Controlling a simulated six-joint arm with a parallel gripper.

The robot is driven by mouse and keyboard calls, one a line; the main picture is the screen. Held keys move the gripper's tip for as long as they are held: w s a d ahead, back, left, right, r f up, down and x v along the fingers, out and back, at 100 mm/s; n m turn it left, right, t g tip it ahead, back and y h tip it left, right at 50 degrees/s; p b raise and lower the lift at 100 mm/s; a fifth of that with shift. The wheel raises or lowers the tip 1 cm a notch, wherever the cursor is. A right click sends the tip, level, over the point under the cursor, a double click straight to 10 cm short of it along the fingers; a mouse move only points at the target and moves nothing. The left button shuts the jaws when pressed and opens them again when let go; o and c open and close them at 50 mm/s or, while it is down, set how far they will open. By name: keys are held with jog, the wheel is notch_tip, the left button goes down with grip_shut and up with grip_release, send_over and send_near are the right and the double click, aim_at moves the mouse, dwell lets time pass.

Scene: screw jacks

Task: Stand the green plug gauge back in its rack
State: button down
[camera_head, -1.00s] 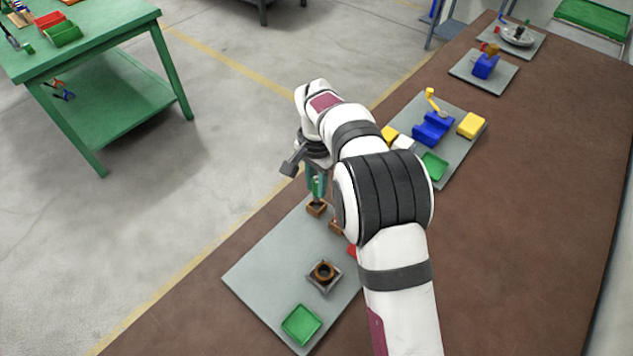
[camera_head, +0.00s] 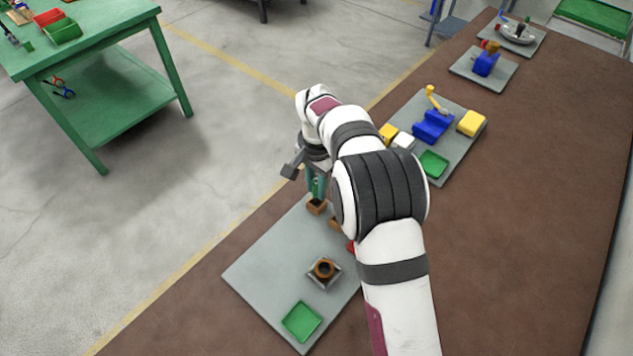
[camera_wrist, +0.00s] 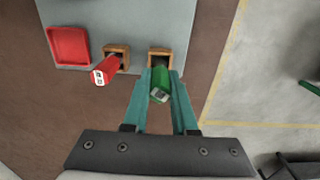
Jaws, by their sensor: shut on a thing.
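My gripper (camera_wrist: 160,80) is shut on the green plug gauge (camera_wrist: 160,90), whose handle end faces the wrist camera. The gauge also shows between my fingers in the head view (camera_head: 316,187). It looks upright, directly over a small brown square rack (camera_wrist: 160,53), also seen in the head view (camera_head: 316,207). The gauge's lower end is at the rack's opening, and how deep it sits is hidden by the handle and fingers.
A red plug gauge (camera_wrist: 104,70) stands in a second brown rack (camera_wrist: 117,52) beside it, close to my fingers. A red tray (camera_wrist: 68,47) lies beyond.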

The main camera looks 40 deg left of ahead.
jog(key=shift+f, duration=1.2)
jog(key=c, duration=0.6)
grip_release()
notch_tip(320, 180, up, 16)
jog(key=shift+f, duration=0.1)
